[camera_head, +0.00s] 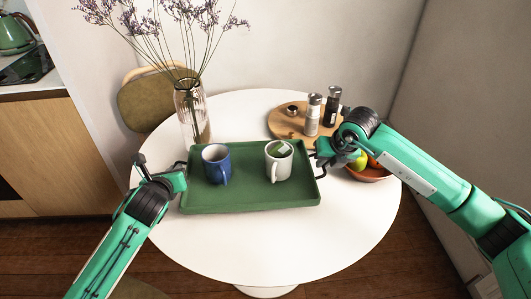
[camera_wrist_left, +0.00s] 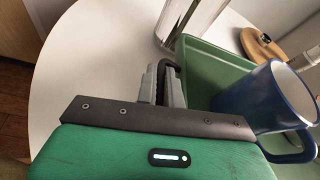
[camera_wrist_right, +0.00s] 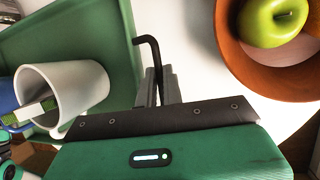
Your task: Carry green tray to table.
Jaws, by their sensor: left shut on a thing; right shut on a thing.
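The green tray (camera_head: 250,194) is over the round white table (camera_head: 280,248) in the head view; I cannot tell whether it touches the top. A blue mug (camera_head: 216,166) and a white mug (camera_head: 279,165) stand on it, the white one with something green and white inside. My left gripper (camera_head: 181,170) is shut on the tray's dark left handle, which also shows in the left wrist view (camera_wrist_left: 168,66). My right gripper (camera_head: 318,158) is shut on the dark right handle, seen in the right wrist view (camera_wrist_right: 151,52). The fingertips are partly hidden by the gripper bodies.
A glass vase (camera_head: 191,112) with dried flowers stands just behind the tray's left corner. A round wooden board (camera_head: 283,124) with two grinders is at the back right. A fruit bowl (camera_head: 369,175) sits beside my right gripper. The table's front is clear.

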